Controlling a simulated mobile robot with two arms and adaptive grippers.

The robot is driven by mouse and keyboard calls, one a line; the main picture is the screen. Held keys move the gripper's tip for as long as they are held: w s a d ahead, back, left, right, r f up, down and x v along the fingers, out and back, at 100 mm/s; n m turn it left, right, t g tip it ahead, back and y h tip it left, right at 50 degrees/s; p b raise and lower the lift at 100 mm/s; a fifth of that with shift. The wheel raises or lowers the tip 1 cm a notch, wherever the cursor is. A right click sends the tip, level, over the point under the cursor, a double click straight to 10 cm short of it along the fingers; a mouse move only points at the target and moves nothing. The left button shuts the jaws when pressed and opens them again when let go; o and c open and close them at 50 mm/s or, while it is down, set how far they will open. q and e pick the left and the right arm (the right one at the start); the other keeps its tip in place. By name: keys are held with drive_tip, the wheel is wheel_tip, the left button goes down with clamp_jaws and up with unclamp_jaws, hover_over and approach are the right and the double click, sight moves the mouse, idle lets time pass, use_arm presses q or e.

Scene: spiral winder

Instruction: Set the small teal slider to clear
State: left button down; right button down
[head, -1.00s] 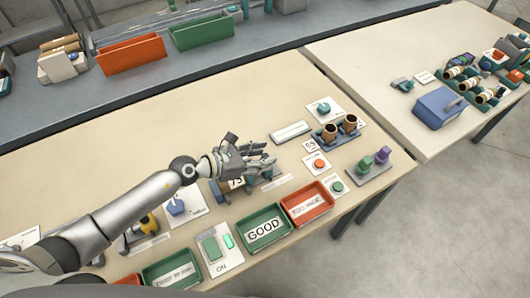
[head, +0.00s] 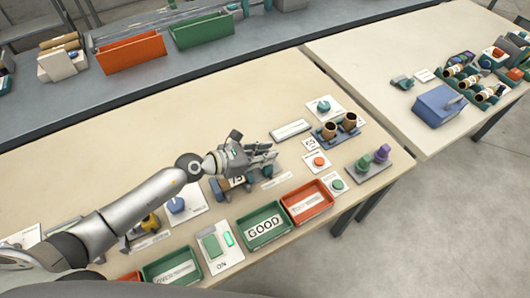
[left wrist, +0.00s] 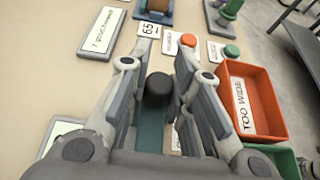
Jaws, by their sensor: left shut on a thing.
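My left gripper (head: 264,160) is over a small device on the bench, which it mostly hides in the head view. In the left wrist view its two fingers (left wrist: 160,75) stand on either side of a round black knob (left wrist: 158,89), shut on it. The knob sits above a teal strip (left wrist: 150,137), the visible part of the slider. I cannot read a clear mark or tell the slider's exact position. My right gripper is not in view.
A green GOOD tray (head: 264,240) and a red TOO WIDE tray (head: 308,217) stand in front of the device. A red button (head: 319,161), a green button (head: 338,184) and a blue stand with two brown rolls (head: 329,130) are to the right. Open bench lies behind.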

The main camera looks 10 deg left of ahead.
use_arm(q)
drive_tip(key=shift+w+d+r+p, duration=0.1)
drive_tip(key=shift+w+d+p, duration=0.05)
drive_tip(key=shift+w+d, duration=0.45)
drive_tip(key=shift+w+d+p, duration=0.15)
drive_tip(key=shift+w+d, duration=0.2)
drive_tip(key=shift+d, duration=0.3)
drive_tip(key=c, duration=1.6)
unclamp_jaws()
drive_tip(key=o, duration=0.3)
drive_tip(key=shift+w+d, duration=0.1)
drive_tip(key=v, duration=1.2)
